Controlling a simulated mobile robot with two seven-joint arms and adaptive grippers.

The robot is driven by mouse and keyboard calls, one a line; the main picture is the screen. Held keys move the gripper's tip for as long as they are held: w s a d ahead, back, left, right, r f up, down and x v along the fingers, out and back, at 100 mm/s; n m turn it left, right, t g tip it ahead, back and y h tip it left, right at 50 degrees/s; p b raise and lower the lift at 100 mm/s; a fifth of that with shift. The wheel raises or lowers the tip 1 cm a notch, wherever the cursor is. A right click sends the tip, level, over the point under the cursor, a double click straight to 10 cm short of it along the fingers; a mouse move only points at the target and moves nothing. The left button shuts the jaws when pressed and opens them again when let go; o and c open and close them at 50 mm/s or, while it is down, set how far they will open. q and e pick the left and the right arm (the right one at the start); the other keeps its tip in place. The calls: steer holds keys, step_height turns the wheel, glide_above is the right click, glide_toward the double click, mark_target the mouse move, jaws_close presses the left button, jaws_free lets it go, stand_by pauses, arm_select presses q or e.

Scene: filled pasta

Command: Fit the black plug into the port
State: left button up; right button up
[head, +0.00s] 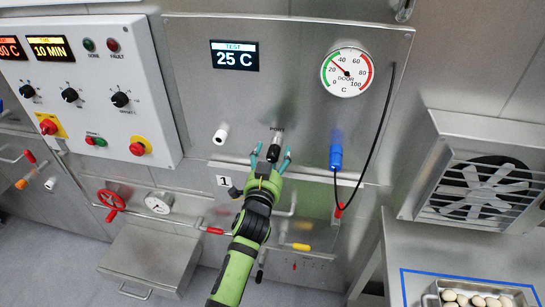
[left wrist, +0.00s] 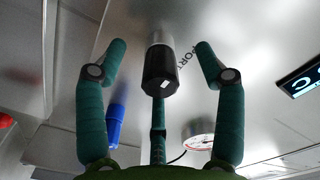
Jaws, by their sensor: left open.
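The black plug (head: 273,152) is at the wall panel, just below the PORT lettering. In the left wrist view the black plug (left wrist: 161,72) is a short dark cylinder with a small white mark, in line with a silver collar (left wrist: 159,38) at the panel. The port opening is hidden, and I cannot tell how deep the plug sits. My left gripper (head: 271,154) is open, its teal fingers spread on both sides of the plug. In the left wrist view its fingertips (left wrist: 161,48) show gaps to the plug. My right gripper is not in view.
A blue plug (head: 336,157) on a black cable hangs at the right, below a round dial (head: 347,72). A white plug-like piece (head: 221,133) is at the left. Pipes and a red valve wheel (head: 111,202) lie below. A vented fan box (head: 485,185) stands right.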

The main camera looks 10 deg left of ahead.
arm_select(q)
steer(key=shift+s, duration=0.1)
stand_by(0.4)
steer(key=shift+s+p, duration=0.55)
steer(key=shift+s, duration=0.4)
steer(key=s+p, duration=0.1)
steer(key=s, duration=0.4)
steer(key=shift+d+p, duration=0.1)
steer(key=shift+p, duration=0.2)
steer(key=shift+f, duration=0.1)
